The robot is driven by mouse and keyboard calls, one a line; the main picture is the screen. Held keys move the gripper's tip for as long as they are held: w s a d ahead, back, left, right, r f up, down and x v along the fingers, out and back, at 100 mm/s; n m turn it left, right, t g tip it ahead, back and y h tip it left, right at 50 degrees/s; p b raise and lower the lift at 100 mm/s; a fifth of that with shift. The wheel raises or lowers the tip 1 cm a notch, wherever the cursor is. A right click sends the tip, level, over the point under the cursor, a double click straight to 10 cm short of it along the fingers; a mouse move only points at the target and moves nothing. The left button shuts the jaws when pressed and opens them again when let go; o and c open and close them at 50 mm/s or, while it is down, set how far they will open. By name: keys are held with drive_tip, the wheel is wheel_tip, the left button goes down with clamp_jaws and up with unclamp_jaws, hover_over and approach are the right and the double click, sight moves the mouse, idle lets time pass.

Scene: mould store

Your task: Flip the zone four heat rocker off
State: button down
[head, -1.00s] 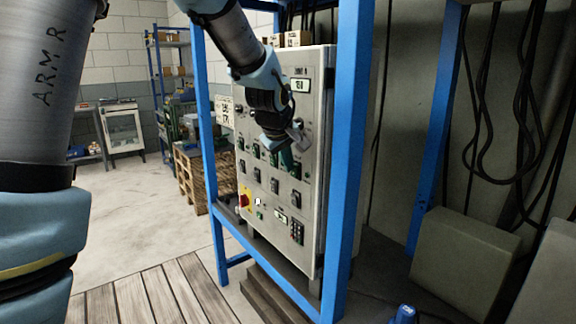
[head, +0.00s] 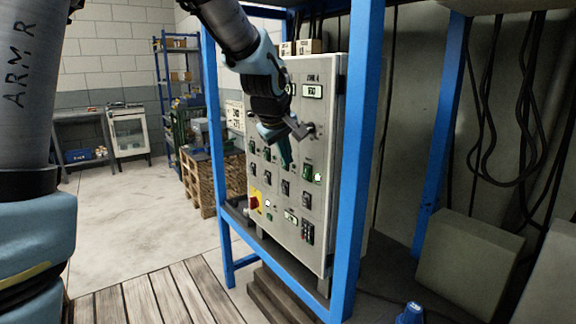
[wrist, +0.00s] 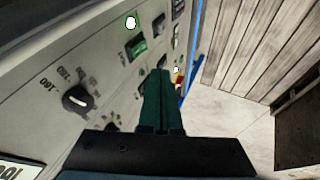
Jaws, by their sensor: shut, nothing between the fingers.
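The grey control panel (head: 322,225) stands in a blue frame, with a ZONE 4 label at its top right. Below that label are a display (head: 312,91), a dark knob (head: 308,128) and a green rocker (head: 308,172) with a bright lamp beside it. The wrist view shows a green rocker (wrist: 137,48), a white lit lamp (wrist: 131,22) and the knob (wrist: 78,100). My gripper (head: 286,162) is shut and empty in front of the panel, left of the green rocker. Its dark green fingers (wrist: 158,74) appear close to that rocker; contact cannot be told. Some controls are hidden behind the gripper.
A blue frame post (head: 358,160) stands just right of the panel. Lower on the panel are several dark switches, a red knob on yellow (head: 255,202) and a keypad (head: 308,232). A pallet stack (head: 205,182) stands behind left; floor at left is clear.

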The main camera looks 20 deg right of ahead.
drive_tip(key=b+v, duration=0.1)
drive_tip(key=v, duration=0.5)
drive_tip(key=shift+s+r, duration=0.15)
drive_tip(key=shift+r, duration=0.3)
drive_tip(key=shift+d, duration=0.1)
